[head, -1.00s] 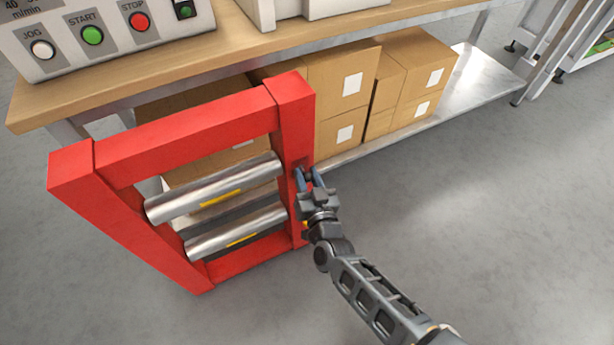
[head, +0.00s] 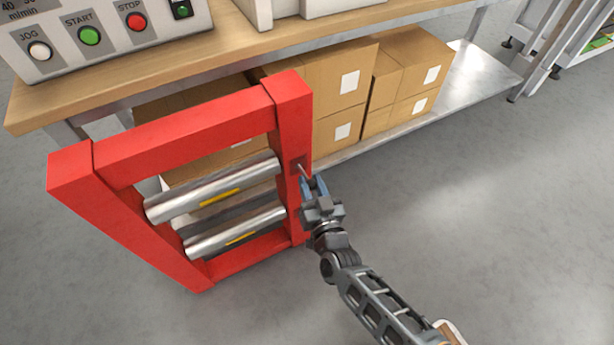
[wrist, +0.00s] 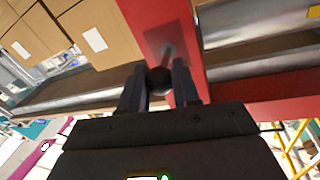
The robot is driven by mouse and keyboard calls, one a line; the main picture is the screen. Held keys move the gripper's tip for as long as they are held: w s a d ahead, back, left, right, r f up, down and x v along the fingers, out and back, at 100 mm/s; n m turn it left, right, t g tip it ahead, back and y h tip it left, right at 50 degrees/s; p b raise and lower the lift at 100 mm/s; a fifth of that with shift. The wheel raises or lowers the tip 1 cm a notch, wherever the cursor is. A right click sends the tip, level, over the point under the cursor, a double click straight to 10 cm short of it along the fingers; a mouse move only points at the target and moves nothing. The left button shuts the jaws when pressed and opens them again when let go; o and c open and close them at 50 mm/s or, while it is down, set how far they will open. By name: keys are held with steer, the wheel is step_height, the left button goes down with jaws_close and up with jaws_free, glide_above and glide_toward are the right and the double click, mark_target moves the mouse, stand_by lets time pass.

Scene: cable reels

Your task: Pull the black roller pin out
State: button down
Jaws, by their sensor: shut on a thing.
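The black roller pin shows in the wrist view as a round dark knob (wrist: 159,80) between my fingers, with a grey shaft running to the red frame's side post. My gripper (head: 314,186) is shut on the knob, just right of the post in the head view. A thin length of the shaft (head: 302,169) shows between the fingertips and the post. Its far end is hidden, so I cannot tell how deep it sits. The red frame (head: 190,138) stands upright and carries two metal rollers, an upper (head: 213,190) and a lower (head: 236,235).
A wooden bench (head: 230,55) stands behind the frame, with a control box (head: 105,35) on top. Cardboard boxes (head: 335,90) sit on its metal lower shelf (head: 470,80). The grey floor (head: 480,220) to the right of my arm is clear.

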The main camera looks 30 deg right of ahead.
steer(key=c, duration=1.1)
jaws_free()
steer(key=shift+s, duration=0.15)
steer(key=s+a, duration=0.1)
steer(key=s, duration=0.6)
steer(key=shift+s+a, duration=0.25)
steer(key=shift+s, duration=0.1)
steer(key=s+a+r+n+y+p, duration=0.1)
steer(key=s+r+p, duration=0.1)
steer(key=s+r, duration=0.55)
steer(key=s+r+y+p, duration=0.1)
steer(key=s+r+p, duration=0.25)
steer(key=s, duration=0.65)
steer(key=s+d+r+n+g+p, duration=0.1)
steer(key=s+r, duration=0.3)
steer(key=r, duration=0.3)
steer(key=s+r+n+g+y+p, duration=0.1)
steer(key=s+r, duration=0.3)
steer(key=r, duration=0.4)
steer(key=s+d+r+n+p, duration=0.1)
steer(key=s+r, duration=0.4)
steer(key=r, duration=0.2)
steer(key=shift+d+r+g, duration=0.3)
steer(key=shift+g, duration=0.1)
